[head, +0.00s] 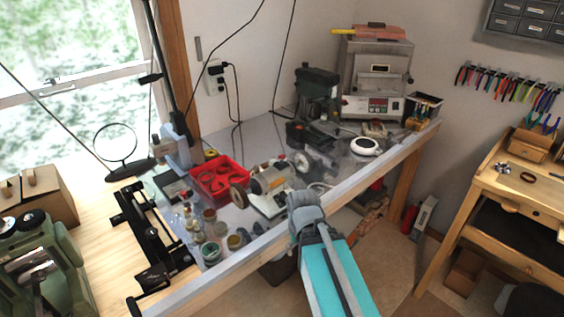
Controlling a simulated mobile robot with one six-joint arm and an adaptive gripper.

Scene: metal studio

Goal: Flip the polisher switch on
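A red tray (219,178) sits left of the polisher, with several jars (212,252) in front of it. A dark drill-like machine (317,88) and a kiln-like box (374,82) stand behind. The bench's pale front edge (355,172) runs below my arm's end.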

